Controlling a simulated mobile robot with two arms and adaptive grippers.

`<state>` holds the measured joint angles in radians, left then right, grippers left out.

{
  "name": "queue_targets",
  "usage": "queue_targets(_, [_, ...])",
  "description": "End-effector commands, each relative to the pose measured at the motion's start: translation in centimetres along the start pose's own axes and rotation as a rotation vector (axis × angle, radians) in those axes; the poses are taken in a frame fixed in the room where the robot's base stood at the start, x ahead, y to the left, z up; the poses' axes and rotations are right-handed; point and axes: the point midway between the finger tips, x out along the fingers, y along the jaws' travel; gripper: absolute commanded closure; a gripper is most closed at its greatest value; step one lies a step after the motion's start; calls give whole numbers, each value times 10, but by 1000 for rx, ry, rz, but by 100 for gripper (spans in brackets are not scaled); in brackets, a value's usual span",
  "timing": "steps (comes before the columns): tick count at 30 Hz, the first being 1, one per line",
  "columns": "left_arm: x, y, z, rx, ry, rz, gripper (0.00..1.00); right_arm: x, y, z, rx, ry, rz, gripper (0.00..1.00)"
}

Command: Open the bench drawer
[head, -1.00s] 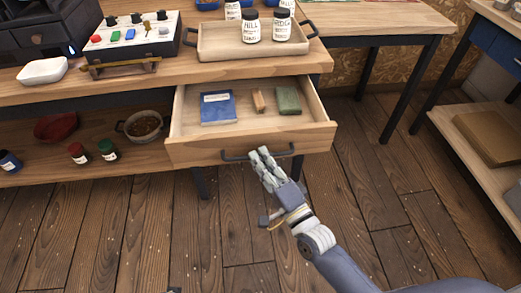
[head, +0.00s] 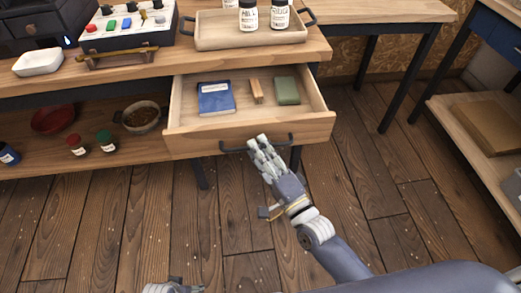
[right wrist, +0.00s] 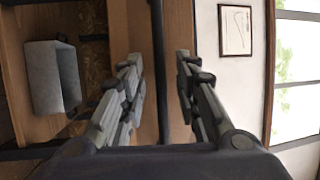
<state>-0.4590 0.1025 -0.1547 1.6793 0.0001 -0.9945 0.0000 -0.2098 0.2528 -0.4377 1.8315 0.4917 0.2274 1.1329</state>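The bench drawer (head: 190,143) is pulled out from under the bench top, and its inside shows. It holds a blue notebook (head: 216,98), a small wooden block (head: 256,91) and a green block (head: 287,90). Its dark bar handle (head: 283,143) is on the drawer front. My right gripper (head: 257,139) is at the handle. In the right wrist view its fingers (right wrist: 159,75) are apart, with the dark handle bar (right wrist: 158,30) between them and gaps on both sides. My left gripper (head: 173,287) shows only partly at the bottom edge; its fingers are unclear.
A tray (head: 222,41) with jars, a control box (head: 128,36) and a white dish (head: 38,61) stand on the bench top. Bowls and small jars are on the shelf below. Another table with a cardboard box (head: 490,125) is at the right. The floor before the drawer is clear.

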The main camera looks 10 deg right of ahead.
Motion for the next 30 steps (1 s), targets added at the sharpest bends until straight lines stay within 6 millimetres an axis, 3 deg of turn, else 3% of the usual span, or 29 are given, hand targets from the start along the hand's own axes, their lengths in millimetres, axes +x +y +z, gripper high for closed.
queue_targets(5, [0,0,0,0,-1,0,30,-23,2,0,-1,-2,5,70])
queue_targets(12, [0,0,1,0,-1,0,30,-75,2,1,0,-3,7,70])
queue_targets(18, [0,0,1,0,-1,0,30,-107,2,0,-1,-2,5,70])
queue_targets(30, [0,0,1,0,-1,-1,30,-119,1,0,0,-1,2,70])
